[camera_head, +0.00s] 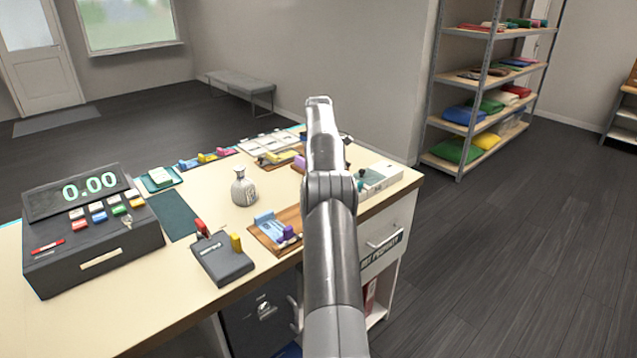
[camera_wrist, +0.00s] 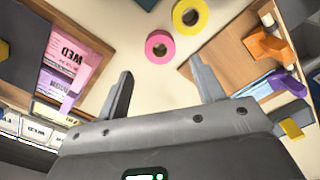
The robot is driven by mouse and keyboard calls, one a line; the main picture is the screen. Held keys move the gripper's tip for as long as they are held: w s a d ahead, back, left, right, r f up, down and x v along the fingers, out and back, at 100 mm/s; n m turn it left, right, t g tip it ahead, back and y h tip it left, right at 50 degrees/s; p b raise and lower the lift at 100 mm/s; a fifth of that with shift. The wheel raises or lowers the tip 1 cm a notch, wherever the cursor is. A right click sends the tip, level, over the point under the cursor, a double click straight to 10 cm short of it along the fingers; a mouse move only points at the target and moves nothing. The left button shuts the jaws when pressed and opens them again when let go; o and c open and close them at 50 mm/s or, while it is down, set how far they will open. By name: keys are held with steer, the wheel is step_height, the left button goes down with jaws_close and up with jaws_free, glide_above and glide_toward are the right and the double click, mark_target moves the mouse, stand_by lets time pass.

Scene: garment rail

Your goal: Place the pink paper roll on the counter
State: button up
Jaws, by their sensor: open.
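The pink paper roll (camera_wrist: 149,47) shows in the wrist view as a ring with a dark hole, lying on the pale counter top (camera_wrist: 148,95). A yellow roll (camera_wrist: 180,19) lies just beyond it, to the upper right. My gripper (camera_wrist: 160,78) is open and empty, its two fingers pointing toward the pink roll, which appears ahead of the gap between them. In the head view my arm reaches over the counter (camera_head: 130,325); it hides my gripper, and I cannot make out the pink roll there.
Wooden trays flank the fingers in the wrist view, one with pink cards (camera_wrist: 78,68), one with an orange object (camera_wrist: 268,45).

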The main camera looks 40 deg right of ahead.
steer(key=shift+r, duration=0.7)
steer(key=shift+w+a+r, duration=0.1)
steer(key=shift+a+r, duration=0.15)
steer(key=a+r+m+t, duration=0.1)
steer(key=a+r+m, duration=0.2)
steer(key=a+r, duration=1.1)
steer(key=s+a+r+m+t+h, duration=0.15)
steer(key=s+a, duration=0.25)
steer(key=a, duration=0.4)
steer(key=s+a+r+m+y, duration=0.1)
steer(key=s+a+r, duration=0.25)
steer(key=a, duration=0.45)
steer(key=s+a+f+m+t, duration=0.2)
steer(key=s+a+m, duration=0.1)
steer(key=s+a, duration=1.15)
steer(key=s+a+f+m, duration=0.1)
steer(key=s+a+f, duration=0.1)
steer(key=s+f, duration=0.2)
steer(key=s+a+f+m+t, duration=0.1)
steer(key=s+f, duration=0.4)
steer(key=s, duration=0.5)
steer(key=shift+s+a+m, duration=0.15)
steer(key=shift+a+m, duration=0.2)
steer(key=shift+a, duration=0.25)
